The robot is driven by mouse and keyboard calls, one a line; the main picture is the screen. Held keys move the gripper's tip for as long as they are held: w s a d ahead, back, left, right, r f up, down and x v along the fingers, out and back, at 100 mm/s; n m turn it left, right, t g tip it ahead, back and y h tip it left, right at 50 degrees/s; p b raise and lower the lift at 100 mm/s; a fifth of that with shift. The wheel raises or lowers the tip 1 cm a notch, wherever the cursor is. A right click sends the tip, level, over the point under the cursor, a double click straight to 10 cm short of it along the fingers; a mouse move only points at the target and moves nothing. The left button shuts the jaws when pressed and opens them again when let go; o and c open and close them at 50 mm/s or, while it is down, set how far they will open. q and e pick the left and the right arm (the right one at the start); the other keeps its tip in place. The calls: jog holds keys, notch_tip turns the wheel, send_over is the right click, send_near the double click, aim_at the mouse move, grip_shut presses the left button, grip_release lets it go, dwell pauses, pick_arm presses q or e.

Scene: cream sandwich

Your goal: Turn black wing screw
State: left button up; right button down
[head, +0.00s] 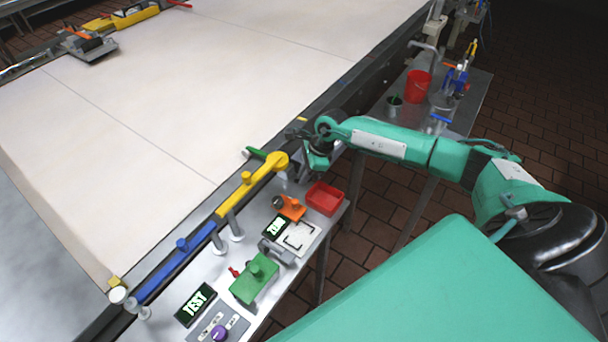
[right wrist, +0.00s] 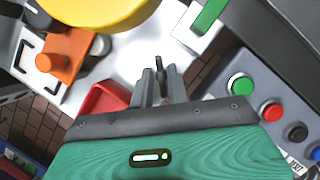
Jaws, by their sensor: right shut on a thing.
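My right gripper (right wrist: 163,82) is at the middle of the right wrist view, its two grey fingers close together. It is shut on a small dark piece, seemingly the black wing screw (right wrist: 159,66), whose tip shows between and just beyond the fingers. In the head view the same gripper (head: 303,176) hangs over the far right part of the grey metal table, beside the yellow arm's end. The wing screw is hidden there by the gripper and wrist. My left gripper is not in view.
The yellow arm (head: 250,185) and blue bar (head: 178,252) run along the conveyor edge. A red tray (head: 324,198), an orange device (head: 291,208) and a green block (head: 254,280) stand nearby. In the right wrist view a button panel (right wrist: 255,95) is close on the right.

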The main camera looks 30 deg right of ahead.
jog(key=m+b, duration=0.1)
jog(key=m, duration=0.1)
jog(key=m+t+h+b, duration=0.1)
jog(key=m, duration=0.1)
jog(key=shift+f+m+t+b, duration=0.1)
jog(key=shift+m+t+b, duration=0.2)
jog(key=shift+m+b, duration=0.1)
jog(key=shift+m+t+h+b, duration=0.4)
jog(key=shift+m+h+b, duration=0.3)
jog(key=shift+m+b, duration=0.95)
jog(key=shift+m+p, duration=0.4)
jog(key=shift+m, duration=0.05)
jog(key=c, duration=1.6)
grip_release()
jog(key=shift+s, duration=0.1)
jog(key=shift+o, duration=0.2)
jog(key=shift+s+r, duration=0.15)
jog(key=shift+r, duration=0.5)
jog(key=b+v, duration=0.3)
jog(key=v, duration=0.9)
jog(key=shift+s+r+b, duration=0.15)
jog(key=shift+r+b, duration=0.2)
